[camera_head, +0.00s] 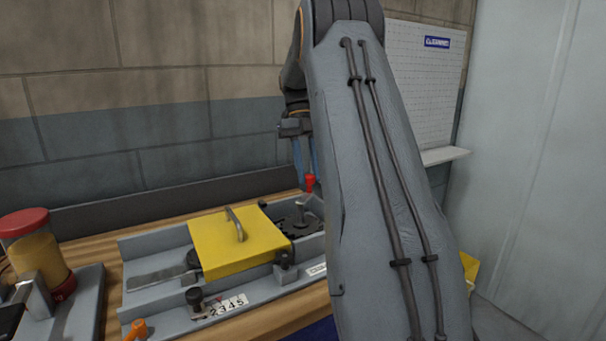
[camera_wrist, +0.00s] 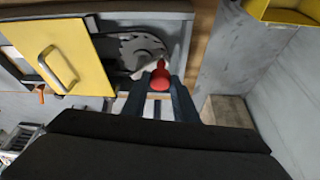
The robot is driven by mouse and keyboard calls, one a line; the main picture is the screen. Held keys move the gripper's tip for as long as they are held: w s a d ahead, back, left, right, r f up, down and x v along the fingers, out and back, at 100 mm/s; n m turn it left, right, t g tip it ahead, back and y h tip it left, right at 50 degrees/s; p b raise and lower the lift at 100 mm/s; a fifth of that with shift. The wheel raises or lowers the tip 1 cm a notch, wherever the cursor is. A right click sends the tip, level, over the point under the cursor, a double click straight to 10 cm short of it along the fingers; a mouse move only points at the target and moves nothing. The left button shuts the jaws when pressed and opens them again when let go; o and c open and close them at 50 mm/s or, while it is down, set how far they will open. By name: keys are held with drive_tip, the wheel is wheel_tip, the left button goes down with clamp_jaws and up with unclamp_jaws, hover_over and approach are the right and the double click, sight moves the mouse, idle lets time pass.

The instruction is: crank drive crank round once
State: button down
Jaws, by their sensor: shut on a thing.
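The drive crank's red knob (camera_head: 310,182) stands at the right end of the grey machine (camera_head: 155,245). My gripper (camera_wrist: 160,76) is shut on the red knob, which also shows in the wrist view (camera_wrist: 160,84) between the two dark fingers. A pale crank arm (camera_wrist: 147,72) runs from near the knob toward a dark toothed wheel (camera_wrist: 122,47). In the head view the wheel is partly hidden by a yellow cover (camera_head: 225,258) with a metal handle, and my arm hides the machine's right end.
A number strip (camera_head: 229,305), a black knob (camera_head: 194,296) and an orange knob (camera_head: 137,327) sit along the machine's front. A red-lidded jar (camera_head: 38,255) stands at left. A yellow bin (camera_wrist: 284,14) and a wooden block (camera_wrist: 228,111) lie to the right.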

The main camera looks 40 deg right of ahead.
drive_tip(key=shift+s+d+m+b, duration=0.2)
drive_tip(key=shift+s+m+b, duration=0.15)
drive_tip(key=shift+m, duration=0.25)
drive_tip(key=c, duration=1.4)
unclamp_jaws()
drive_tip(key=shift+c, duration=0.2)
drive_tip(key=v, duration=0.8)
drive_tip(key=shift+b, duration=0.45)
drive_tip(key=shift+s+d+f, duration=0.1)
drive_tip(key=shift+d, duration=0.05)
